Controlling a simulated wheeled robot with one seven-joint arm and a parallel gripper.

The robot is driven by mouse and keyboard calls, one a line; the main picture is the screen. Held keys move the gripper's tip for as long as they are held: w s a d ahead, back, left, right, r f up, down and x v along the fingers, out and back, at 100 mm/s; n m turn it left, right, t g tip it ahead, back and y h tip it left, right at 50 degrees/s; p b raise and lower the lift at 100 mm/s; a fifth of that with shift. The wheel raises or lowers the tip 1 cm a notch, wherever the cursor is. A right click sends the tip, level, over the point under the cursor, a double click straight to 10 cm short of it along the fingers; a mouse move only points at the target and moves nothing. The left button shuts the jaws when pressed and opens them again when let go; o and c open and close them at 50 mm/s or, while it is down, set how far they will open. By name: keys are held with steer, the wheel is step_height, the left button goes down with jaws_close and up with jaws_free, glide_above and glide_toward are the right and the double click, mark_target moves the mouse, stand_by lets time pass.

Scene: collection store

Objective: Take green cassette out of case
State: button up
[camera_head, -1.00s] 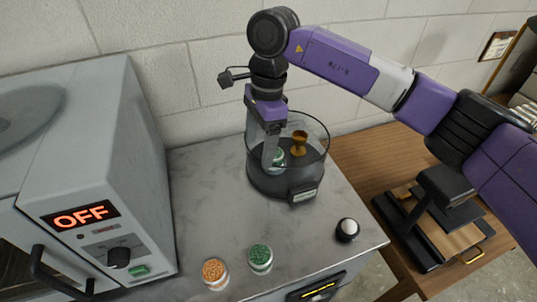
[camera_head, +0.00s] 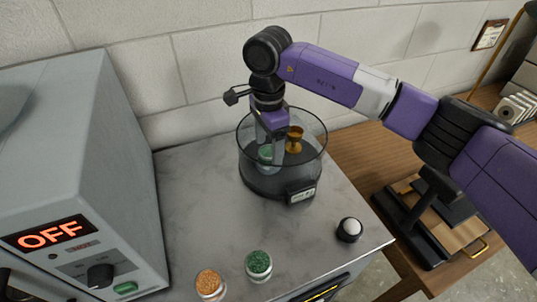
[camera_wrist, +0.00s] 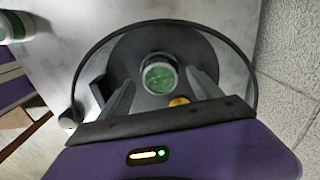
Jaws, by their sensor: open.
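The case is a round clear-walled container with a dark base (camera_head: 278,190) and a small label on its front. Inside stands the green cassette (camera_head: 265,153), a small jar-like cylinder with a green top. In the wrist view the green cassette (camera_wrist: 160,76) sits on the dark floor, just beyond and between my fingertips. My gripper (camera_head: 270,158) points down into the case from above, its fingers open on either side of the cassette. I cannot tell whether the fingers touch it. One finger partly hides the cassette in the head view.
A gold cup (camera_head: 294,140) stands in the case close to my gripper. Another green-topped jar (camera_head: 259,265) and an orange-topped jar (camera_head: 209,284) stand on the grey counter (camera_head: 200,210). A grey machine (camera_head: 90,180) reading OFF stands left.

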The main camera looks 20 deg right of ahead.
steer(key=shift+f, duration=1.15)
steer(key=c, duration=1.5)
steer(key=shift+r, duration=0.15)
